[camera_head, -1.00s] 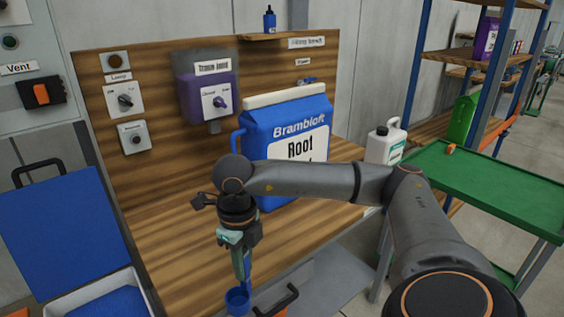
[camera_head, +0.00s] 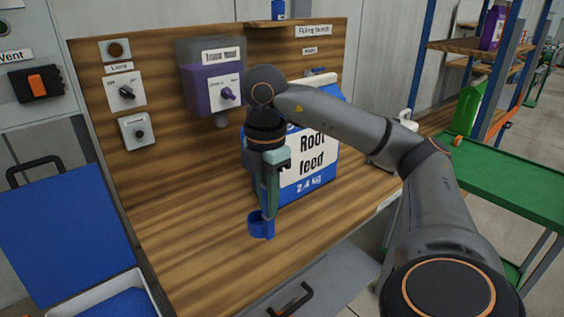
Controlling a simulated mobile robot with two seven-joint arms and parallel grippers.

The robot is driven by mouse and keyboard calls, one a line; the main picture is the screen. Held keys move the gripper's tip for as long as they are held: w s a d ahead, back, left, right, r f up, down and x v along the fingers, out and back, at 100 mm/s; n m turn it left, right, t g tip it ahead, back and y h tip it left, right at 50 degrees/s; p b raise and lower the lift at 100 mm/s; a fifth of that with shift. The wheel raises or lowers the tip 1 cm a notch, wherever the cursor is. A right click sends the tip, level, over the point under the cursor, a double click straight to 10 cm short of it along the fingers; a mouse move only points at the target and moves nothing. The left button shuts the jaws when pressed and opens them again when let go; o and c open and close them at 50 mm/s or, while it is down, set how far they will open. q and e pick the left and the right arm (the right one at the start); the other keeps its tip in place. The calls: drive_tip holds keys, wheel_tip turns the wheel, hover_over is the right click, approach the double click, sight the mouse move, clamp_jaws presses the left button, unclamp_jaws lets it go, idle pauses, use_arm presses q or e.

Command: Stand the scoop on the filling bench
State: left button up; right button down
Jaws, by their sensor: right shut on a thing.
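My right gripper (camera_head: 272,190) points down over the wooden filling bench (camera_head: 210,265). It is shut on the blue scoop (camera_head: 261,226), whose cup hangs below the fingers with its open end up. The cup looks upright over the bench top, near its front. I cannot tell whether its base touches the wood. The scoop's handle is mostly hidden by the fingers. My left gripper does not show.
A large blue-and-white Root feed container (camera_head: 308,180) stands on the bench just behind my right gripper. A purple tank (camera_head: 212,88) hangs on the back panel. A green cart (camera_head: 510,185) is at the right. The bench's left part is clear.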

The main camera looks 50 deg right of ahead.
drive_tip(key=w+a+f+p, duration=0.3)
drive_tip(key=w+a+f, duration=0.5)
drive_tip(key=f, duration=0.5)
drive_tip(key=w, duration=0.2)
drive_tip(key=shift+w+a, duration=0.35)
drive_tip(key=shift+w, duration=0.05)
drive_tip(key=shift+f, duration=0.15)
drive_tip(key=c, duration=0.8)
unclamp_jaws()
wheel_tip(320, 180, up, 12)
drive_tip(key=shift+r+b, duration=0.2)
drive_tip(key=shift+b, duration=0.25)
